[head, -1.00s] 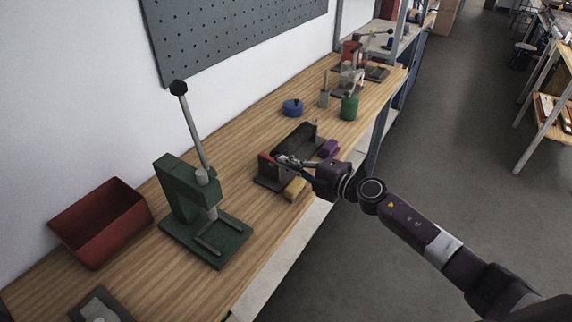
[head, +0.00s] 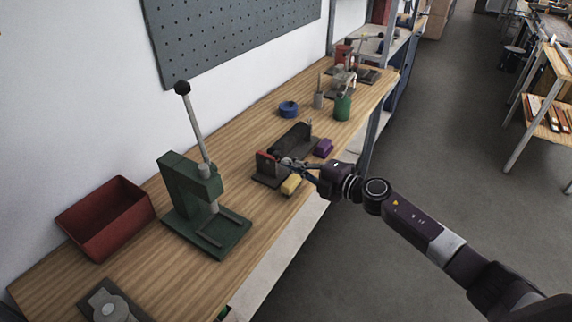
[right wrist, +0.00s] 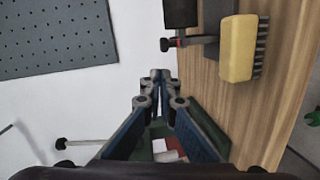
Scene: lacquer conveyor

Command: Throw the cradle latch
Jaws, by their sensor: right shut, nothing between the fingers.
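The cradle is a dark trough (head: 291,138) on a dark base near the front edge of the wooden bench in the head view. A red-faced end block (head: 265,162) stands at its near end. My right gripper (head: 287,162) is shut and empty, its tips close beside that end block; contact cannot be told. In the right wrist view my shut fingers (right wrist: 160,76) point forward. A small pin with a red collar and dark knob (right wrist: 168,43), perhaps the latch, lies above right of the tips, apart from them in the picture. My left gripper is out of view.
A yellow brush (head: 291,184) and a purple block (head: 323,147) lie by the cradle. A green lever press (head: 190,195) and a red bin (head: 105,220) stand on the near bench. A blue round tin (head: 288,109) and green container (head: 342,106) stand beyond.

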